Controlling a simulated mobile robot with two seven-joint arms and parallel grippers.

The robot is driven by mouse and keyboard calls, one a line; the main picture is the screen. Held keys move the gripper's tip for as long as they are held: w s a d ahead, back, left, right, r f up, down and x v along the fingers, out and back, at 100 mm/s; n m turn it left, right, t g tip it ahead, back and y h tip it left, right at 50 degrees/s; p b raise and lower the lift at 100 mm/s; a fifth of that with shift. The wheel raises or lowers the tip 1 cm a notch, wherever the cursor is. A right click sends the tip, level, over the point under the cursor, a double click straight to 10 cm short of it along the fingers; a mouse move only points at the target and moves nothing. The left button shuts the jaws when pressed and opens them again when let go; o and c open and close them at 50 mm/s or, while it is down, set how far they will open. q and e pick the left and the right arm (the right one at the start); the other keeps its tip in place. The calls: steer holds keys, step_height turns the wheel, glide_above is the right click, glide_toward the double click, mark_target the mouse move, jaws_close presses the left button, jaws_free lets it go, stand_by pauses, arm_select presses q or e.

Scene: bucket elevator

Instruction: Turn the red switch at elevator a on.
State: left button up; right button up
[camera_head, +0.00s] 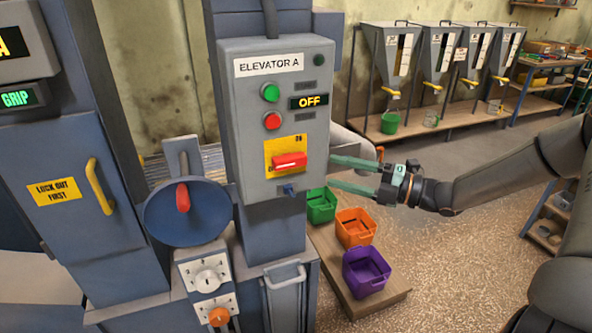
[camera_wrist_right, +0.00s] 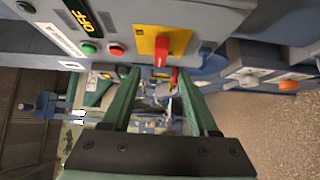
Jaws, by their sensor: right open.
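The red switch (camera_head: 289,160) is a handle on a yellow plate (camera_head: 272,147) low on the grey Elevator A panel (camera_head: 232,150). Its handle lies roughly level in the head view, and the panel display (camera_head: 310,102) reads OFF. My right gripper (camera_head: 332,171) is open and empty, with its two green fingers pointing left at the panel's right edge, beside the switch. In the right wrist view the red switch (camera_wrist_right: 161,46) stands just beyond the open fingertips (camera_wrist_right: 158,75); I see no contact. My left gripper is not in view.
A blue wheel with a red handle (camera_head: 183,198) is at left. Green, orange and purple bins (camera_head: 366,272) stand below the gripper.

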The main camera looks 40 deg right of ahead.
mark_target(297, 163)
steer(key=shift+p+x, duration=0.65)
steer(key=shift+x, duration=1.95)
steer(key=b+x, duration=0.2)
steer(key=b, duration=0.1)
steer(key=shift+w+a+f, duration=0.1)
steer(key=shift+a+f, duration=0.05)
steer(key=shift+a, duration=0.05)
steer(key=shift+w+a+r, duration=0.1)
steer(key=shift+w+r, duration=0.15)
steer(key=shift+r, duration=0.05)
steer(key=shift+w+a+r+p, duration=0.1)
steer(key=shift+w+p, duration=0.2)
steer(key=shift+p, duration=0.5)
steer(key=shift+w+a+p, duration=0.25)
steer(key=shift+w+p, duration=0.15)
steer(key=shift+p, duration=0.1)
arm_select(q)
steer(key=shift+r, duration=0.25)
arm_select(e)
steer(key=shift+w+a+f, duration=0.25)
steer(key=shift+c, duration=0.2)
